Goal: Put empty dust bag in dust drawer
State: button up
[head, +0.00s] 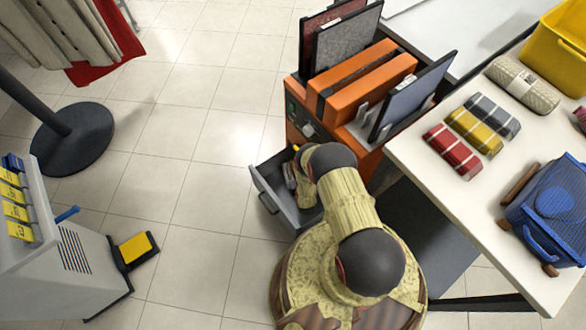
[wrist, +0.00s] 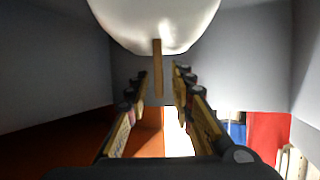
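The grey dust drawer (head: 266,186) is pulled out from the orange machine in the head view. My arm reaches over it and hides much of its inside. My gripper (wrist: 158,76) shows in the wrist view with its two fingers apart. A white rounded thing, which looks like the dust bag (wrist: 155,22), fills the top of that view. A thin brown strip (wrist: 157,70) runs down from it between the fingertips, with a visible gap on each side. Grey walls surround them. I cannot tell whether the bag rests on the drawer floor.
The orange machine (head: 350,85) holds upright dark panels. A grey cabinet with a yellow pedal (head: 135,248) stands at lower left. The tiled floor between is clear.

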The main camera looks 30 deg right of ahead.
jog(key=shift+s+r, duration=0.15)
jog(key=shift+r, duration=0.1)
jog(key=shift+p+v, duration=1.6)
jog(key=shift+v, duration=2)
